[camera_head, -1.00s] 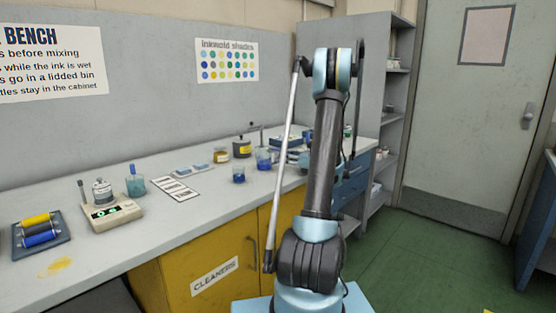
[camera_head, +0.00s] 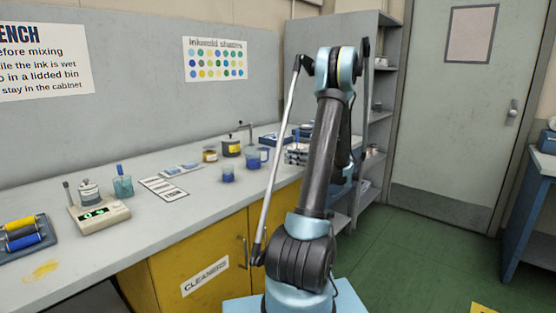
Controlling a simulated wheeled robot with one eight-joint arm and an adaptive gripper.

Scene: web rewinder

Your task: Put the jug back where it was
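A clear jug with blue liquid (camera_head: 252,159) stands upright on the grey bench top, with what looks like a handle on its right side. A smaller beaker of blue liquid (camera_head: 228,174) stands just in front and to the left of it. A third beaker with teal liquid and a stirrer (camera_head: 122,186) stands farther left. My arm rises in the middle of the picture, folded, to the right of the jug. My gripper is not visible; the arm's far end is hidden behind its own links.
Yellow cabinet doors (camera_head: 205,262) are below. Shelves (camera_head: 378,105) stand behind my arm. Green floor is open at right.

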